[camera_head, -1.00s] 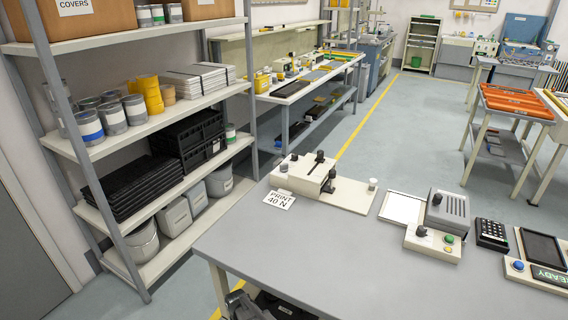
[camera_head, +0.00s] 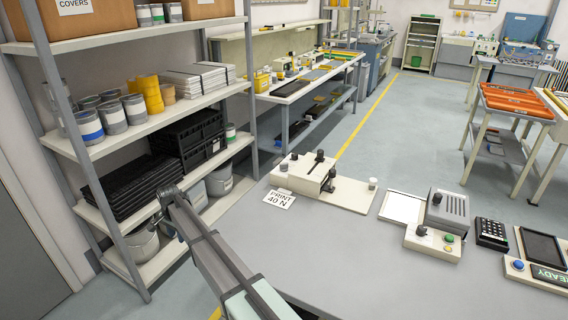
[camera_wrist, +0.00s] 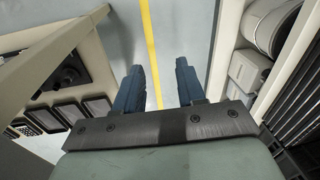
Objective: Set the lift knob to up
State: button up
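In the head view, a beige control box (camera_head: 433,243) on the grey bench carries a black knob (camera_head: 421,231), a green button and a yellow button. It may bear the lift knob; its markings are too small to read, so the setting cannot be told. The beige press fixture (camera_head: 345,193) behind it to the left also has black knobs. In the wrist view, my gripper (camera_wrist: 158,66) has two blue fingers held apart with nothing between them. My arm reaches over the bench's left side in the head view; the fingers cannot be made out there. No knob is touched in view.
A PRINT 40 N card (camera_head: 279,199), a white plate (camera_head: 403,208), a black keypad (camera_head: 491,233) and a dark-screened panel (camera_head: 541,249) lie on the bench (camera_head: 330,250). A loaded shelf rack (camera_head: 150,128) stands close on the left. The bench's front middle is clear.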

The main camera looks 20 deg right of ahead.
jog(key=w+d+r+m, duration=0.2)
jog(key=w+d+r, duration=0.25)
jog(key=d, duration=0.25)
jog(key=w+d+r+m, duration=0.1)
jog(key=w+d+r, duration=0.2)
jog(key=d+r, duration=0.4)
jog(key=w+d+r+m, duration=0.2)
jog(key=w+d+r, duration=0.15)
jog(key=d, duration=0.45)
notch_tip(320, 180, up, 16)
jog(key=m+g, duration=0.1)
jog(key=m, duration=0.4)
send_over(284, 166)
jog(key=shift+h, duration=0.4)
jog(key=f, duration=1.4)
jog(key=shift+w+d, duration=0.1)
jog(key=shift+w, duration=0.25)
jog(key=shift+c, duration=0.3)
grip_shut()
